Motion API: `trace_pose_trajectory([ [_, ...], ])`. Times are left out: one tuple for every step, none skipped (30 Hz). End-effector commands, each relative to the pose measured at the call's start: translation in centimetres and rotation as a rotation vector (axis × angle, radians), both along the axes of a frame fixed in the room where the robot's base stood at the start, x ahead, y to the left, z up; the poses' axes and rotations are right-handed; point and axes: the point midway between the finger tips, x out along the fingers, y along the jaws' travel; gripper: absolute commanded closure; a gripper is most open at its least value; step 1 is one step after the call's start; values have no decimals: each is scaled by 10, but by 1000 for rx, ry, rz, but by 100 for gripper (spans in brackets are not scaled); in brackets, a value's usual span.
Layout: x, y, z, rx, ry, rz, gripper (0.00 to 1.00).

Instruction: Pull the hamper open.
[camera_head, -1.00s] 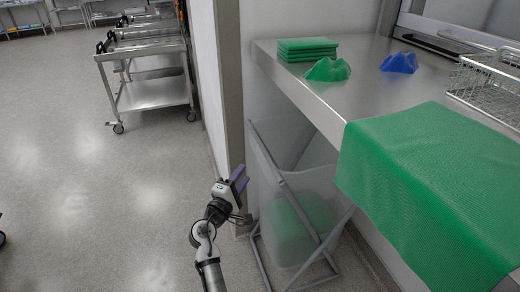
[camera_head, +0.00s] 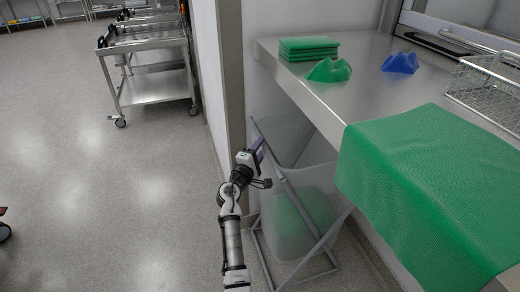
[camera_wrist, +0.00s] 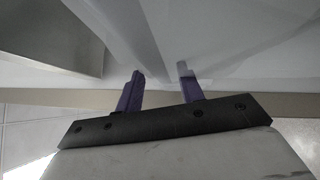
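The hamper is a translucent bag (camera_head: 312,178) in a grey metal frame (camera_head: 289,188), standing under the counter's left end. Green cloth shows through the bag low down. My gripper (camera_head: 260,150) is at the hamper's upper left, its purple fingers close to the top of the frame. In the wrist view my gripper (camera_wrist: 160,72) has its two fingers spread apart, with the pale bag (camera_wrist: 235,40) filling the view ahead. The right fingertip looks paler, perhaps veiled by the bag. I cannot tell whether the fingers touch the hamper.
A steel counter (camera_head: 300,84) above the hamper holds folded green cloths (camera_head: 308,48), a green cloth (camera_head: 328,70), a blue cloth (camera_head: 400,62) and a wire basket (camera_head: 490,80). A large green drape (camera_head: 425,190) hangs over its front. Floor to the left is free; a steel cart (camera_head: 155,88) stands farther back.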

Motion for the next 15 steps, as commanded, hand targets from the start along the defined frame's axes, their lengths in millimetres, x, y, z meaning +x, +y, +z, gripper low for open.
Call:
trace_pose_trajectory([
  [0, 0, 0, 0, 0, 0, 65],
  [0, 0, 0, 0, 0, 0, 69],
  [0, 0, 0, 0, 0, 0, 74],
  [0, 0, 0, 0, 0, 0, 78],
  [0, 0, 0, 0, 0, 0, 82],
  [0, 0, 0, 0, 0, 0, 87],
  [0, 0, 0, 0, 0, 0, 91],
  [0, 0, 0, 0, 0, 0, 95],
  [0, 0, 0, 0, 0, 0, 100],
  [0, 0, 0, 0, 0, 0, 100],
  [0, 0, 0, 0, 0, 0, 100],
  [0, 0, 0, 0, 0, 0, 100],
  [0, 0, 0, 0, 0, 0, 100],
  [0, 0, 0, 0, 0, 0, 100],
  [0, 0, 0, 0, 0, 0, 100],
])
